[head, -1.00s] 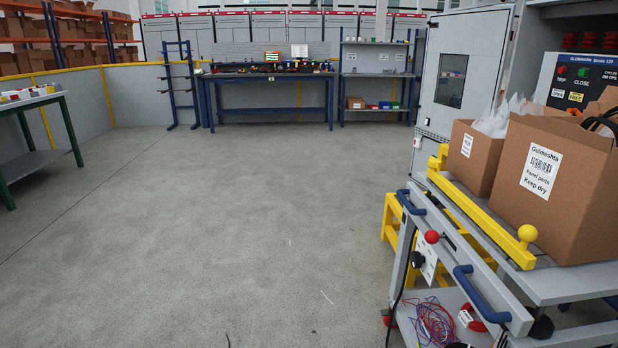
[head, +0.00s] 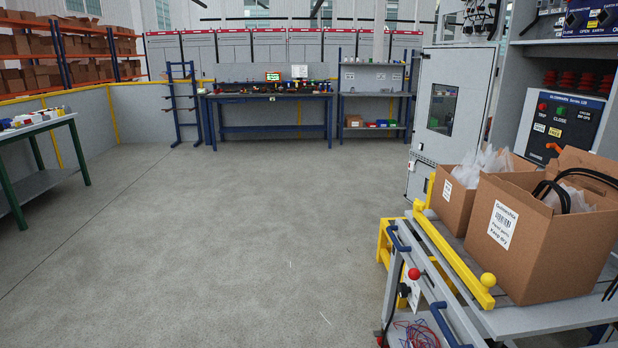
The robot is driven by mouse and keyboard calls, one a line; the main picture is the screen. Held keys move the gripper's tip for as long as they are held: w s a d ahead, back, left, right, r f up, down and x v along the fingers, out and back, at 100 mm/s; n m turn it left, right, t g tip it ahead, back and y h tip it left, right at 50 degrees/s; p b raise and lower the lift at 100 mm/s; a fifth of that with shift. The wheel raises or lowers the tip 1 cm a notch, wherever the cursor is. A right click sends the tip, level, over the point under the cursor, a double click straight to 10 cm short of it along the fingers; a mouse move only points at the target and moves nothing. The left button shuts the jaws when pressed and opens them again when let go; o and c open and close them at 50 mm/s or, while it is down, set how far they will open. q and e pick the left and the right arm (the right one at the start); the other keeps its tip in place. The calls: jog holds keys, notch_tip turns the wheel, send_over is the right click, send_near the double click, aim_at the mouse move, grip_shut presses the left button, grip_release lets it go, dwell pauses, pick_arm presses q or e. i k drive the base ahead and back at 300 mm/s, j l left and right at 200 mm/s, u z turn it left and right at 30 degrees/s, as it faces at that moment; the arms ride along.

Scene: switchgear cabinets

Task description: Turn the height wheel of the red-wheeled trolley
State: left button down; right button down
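A grey trolley (head: 458,268) stands at the lower right, cut off by the picture's bottom edge. It has blue handles (head: 449,325) and a yellow bar with a ball end (head: 487,280). A red ball knob (head: 414,273) and a small black knob (head: 405,290) show on its near side, beside a white label. I cannot tell whether either belongs to the height wheel. The trolley's wheels are almost wholly out of view, so their colour is hard to tell now. Neither of my grippers is in view.
Open cardboard boxes (head: 530,250) sit on the trolley. Behind it stand a yellow frame (head: 384,246) and a grey switchgear cabinet (head: 446,112). A blue workbench (head: 268,118) is at the back, a green-legged table (head: 40,170) at left. The floor (head: 210,240) between is clear.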

aim_at(404, 291)
jog(key=i+j+u, duration=0.1)
jog(key=i+u, duration=0.4)
jog(key=i, duration=1.15)
jog(key=i+z, duration=0.25)
jog(key=i, duration=0.2)
jog(key=i+j+z, duration=0.3)
jog(key=i, duration=0.2)
